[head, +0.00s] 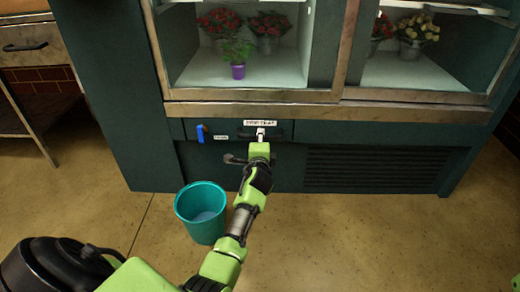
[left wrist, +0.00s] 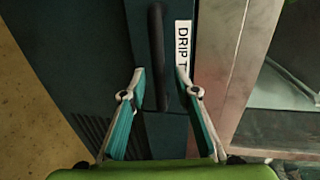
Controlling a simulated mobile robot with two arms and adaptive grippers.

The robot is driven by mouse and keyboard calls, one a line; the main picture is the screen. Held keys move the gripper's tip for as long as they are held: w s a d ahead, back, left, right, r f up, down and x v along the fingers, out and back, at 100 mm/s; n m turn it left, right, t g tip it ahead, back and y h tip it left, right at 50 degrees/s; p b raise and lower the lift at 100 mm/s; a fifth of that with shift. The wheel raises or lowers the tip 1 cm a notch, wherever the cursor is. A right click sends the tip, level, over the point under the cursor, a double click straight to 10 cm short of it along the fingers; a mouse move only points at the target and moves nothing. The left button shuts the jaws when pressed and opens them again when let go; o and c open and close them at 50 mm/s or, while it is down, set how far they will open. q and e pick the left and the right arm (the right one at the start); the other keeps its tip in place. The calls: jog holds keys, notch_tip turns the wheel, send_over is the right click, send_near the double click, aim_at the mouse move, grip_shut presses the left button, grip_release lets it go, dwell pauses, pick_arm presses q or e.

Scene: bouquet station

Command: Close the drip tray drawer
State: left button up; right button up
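The drip tray drawer (head: 228,127) is a dark green panel below the flower display case, marked by a white label (head: 260,122). In the head view it looks about level with the cabinet front; any small gap cannot be told. My left gripper (head: 261,135) is at the drawer front, over the middle of its dark bar handle (head: 279,134). In the left wrist view the handle (left wrist: 157,50) runs between the spread fingers of my left gripper (left wrist: 160,76). The fingers are apart, and contact with the handle cannot be told. My right gripper is out of view.
A teal bucket (head: 203,212) stands on the floor left of my left forearm. A blue lever (head: 200,133) is at the drawer's left. A vent grille (head: 370,168) is at lower right. Potted flowers (head: 238,58) stand inside the case.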

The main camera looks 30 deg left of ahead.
pick_arm(q)
jog(key=v, duration=0.8)
jog(key=shift+s, duration=0.2)
jog(key=shift+d+r, duration=0.1)
jog(key=shift+r, duration=0.05)
